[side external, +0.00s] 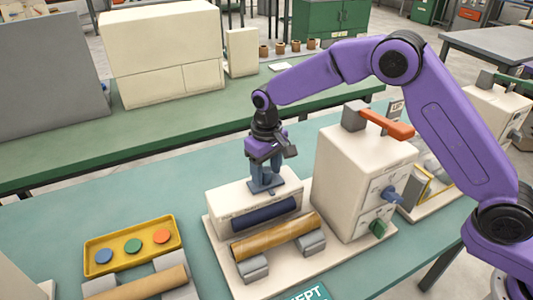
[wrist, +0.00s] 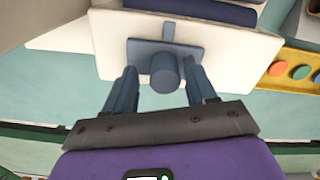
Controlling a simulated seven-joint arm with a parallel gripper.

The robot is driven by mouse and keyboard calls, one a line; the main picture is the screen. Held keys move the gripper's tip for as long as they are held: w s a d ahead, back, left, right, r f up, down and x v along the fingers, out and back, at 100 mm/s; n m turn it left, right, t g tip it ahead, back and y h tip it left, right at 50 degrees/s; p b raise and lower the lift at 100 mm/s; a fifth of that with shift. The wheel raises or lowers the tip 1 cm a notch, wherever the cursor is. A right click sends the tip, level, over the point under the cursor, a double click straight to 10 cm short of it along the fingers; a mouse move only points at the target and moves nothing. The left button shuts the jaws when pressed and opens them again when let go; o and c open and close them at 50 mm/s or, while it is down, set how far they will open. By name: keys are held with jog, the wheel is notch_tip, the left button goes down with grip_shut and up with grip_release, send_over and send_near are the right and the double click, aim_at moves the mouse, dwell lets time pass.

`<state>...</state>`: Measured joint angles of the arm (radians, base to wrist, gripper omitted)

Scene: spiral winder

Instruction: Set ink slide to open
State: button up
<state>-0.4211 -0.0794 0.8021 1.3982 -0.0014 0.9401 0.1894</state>
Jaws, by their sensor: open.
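The ink slide, a blue plate (wrist: 143,50) with a round blue knob (wrist: 165,75), sits on top of the cream ink box. In the side view the plate (side external: 288,185) shows partly behind my fingers. My gripper (wrist: 162,73) is open, with one blue finger on each side of the knob and a gap to it on both sides. In the side view my gripper (side external: 266,183) points down, low over the plate. A narrow blue strip runs from the plate toward the roller side. I cannot tell whether the slide is open.
A dark blue roller (side external: 266,214) lies along the box front, with a tan cylinder (side external: 277,237) before it on grey supports. A cream machine with an orange lever (side external: 388,124) stands close on the right. A yellow tray (side external: 133,245) with coloured discs lies left.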

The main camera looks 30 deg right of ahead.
aim_at(267, 167)
notch_tip(267, 167, up, 17)
dwell(0.5)
jog(key=shift+d+r, duration=0.1)
dwell(0.3)
jog(key=s+d+f+n, duration=0.2)
jog(key=s+d, duration=0.5)
jog(key=s, duration=0.5)
jog(key=s+d+f+n, duration=0.2)
jog(key=s+d+n, duration=0.2)
jog(key=s+d, duration=0.3)
jog(key=s+d+f+n, duration=0.3)
jog(key=s+d, duration=0.5)
jog(key=s, duration=0.9)
jog(key=shift+s, duration=0.2)
